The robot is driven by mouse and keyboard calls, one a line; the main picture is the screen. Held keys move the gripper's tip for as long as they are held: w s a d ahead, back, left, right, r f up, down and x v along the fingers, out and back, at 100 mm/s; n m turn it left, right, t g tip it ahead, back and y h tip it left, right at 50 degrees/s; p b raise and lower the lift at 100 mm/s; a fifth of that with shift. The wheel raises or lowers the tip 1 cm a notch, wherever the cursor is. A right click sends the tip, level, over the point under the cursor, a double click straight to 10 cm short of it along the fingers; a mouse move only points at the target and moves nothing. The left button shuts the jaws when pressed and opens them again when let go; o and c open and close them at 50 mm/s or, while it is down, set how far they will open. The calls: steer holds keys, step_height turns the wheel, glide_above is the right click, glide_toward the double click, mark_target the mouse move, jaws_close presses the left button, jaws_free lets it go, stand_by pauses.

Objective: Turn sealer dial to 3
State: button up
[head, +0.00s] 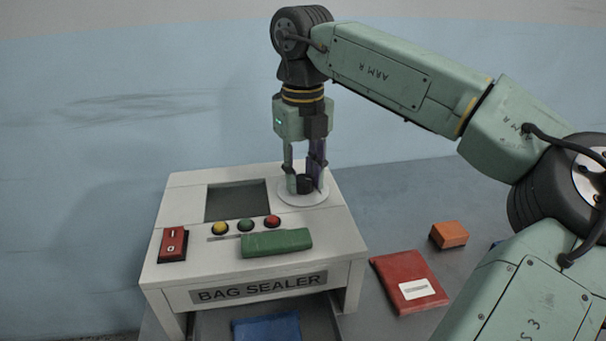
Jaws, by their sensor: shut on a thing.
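The bag sealer (258,283) is a white bench-like machine with its name on the front edge. My gripper (304,177) points straight down from above and is shut on the knob, one finger on each side. The fingers and wrist hide part of the knob and plate. I cannot read any numbers or a pointer on the dial.
A blue packet (267,328) lies below. A red packet (407,281) and orange block (449,234) lie to the right.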

mark_target(303, 178)
steer(key=o, duration=1.2)
steer(key=shift+c, duration=0.2)
step_height(303, 178, up, 8)
steer(key=shift+f, duration=0.2)
